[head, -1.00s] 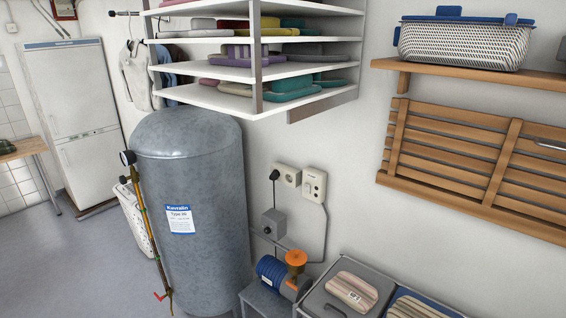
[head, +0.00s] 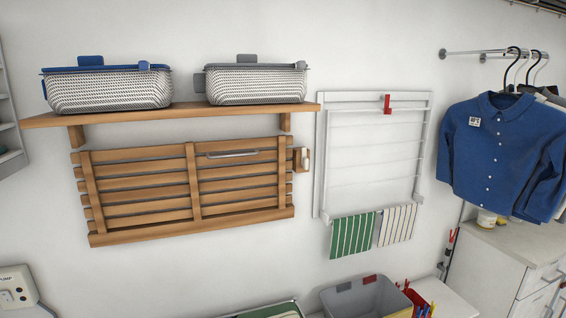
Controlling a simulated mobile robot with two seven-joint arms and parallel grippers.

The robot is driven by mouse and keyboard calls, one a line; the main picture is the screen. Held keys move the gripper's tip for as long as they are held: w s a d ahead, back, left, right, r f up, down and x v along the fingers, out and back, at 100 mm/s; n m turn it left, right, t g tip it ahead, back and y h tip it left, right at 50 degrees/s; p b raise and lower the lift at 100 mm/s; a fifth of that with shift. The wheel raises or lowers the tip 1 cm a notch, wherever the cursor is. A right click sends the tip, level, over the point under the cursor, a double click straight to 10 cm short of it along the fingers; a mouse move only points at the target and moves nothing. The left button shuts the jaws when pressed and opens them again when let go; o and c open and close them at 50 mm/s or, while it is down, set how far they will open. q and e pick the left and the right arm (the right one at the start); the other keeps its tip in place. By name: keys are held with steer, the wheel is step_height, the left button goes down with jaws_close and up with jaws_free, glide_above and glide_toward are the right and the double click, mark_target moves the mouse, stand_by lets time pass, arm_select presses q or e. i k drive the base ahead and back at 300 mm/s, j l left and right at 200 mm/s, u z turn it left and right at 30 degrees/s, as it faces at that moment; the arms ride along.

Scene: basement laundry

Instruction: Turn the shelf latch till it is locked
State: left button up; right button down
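The slatted wooden folding shelf (head: 150,238) is flat against the wall under a fixed wooden shelf. It has a metal bar handle (head: 232,154) near its top. The shelf latch (head: 305,159) is a small wooden block with a pale turning piece at the right edge of the slatted shelf, near its top. The pale piece looks roughly upright; I cannot tell whether it overlaps the shelf's edge. Neither of my grippers is in view.
The fixed shelf (head: 200,115) holds a blue-rimmed basket (head: 110,90) and a grey-rimmed basket (head: 257,83). A white drying rack (head: 322,160) with two striped cloths hangs right of the latch. Below stands a grey bin (head: 365,300). Blue shirts (head: 495,150) hang at right.

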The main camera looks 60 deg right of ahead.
mark_target(305, 162)
steer(key=z, duration=2.15)
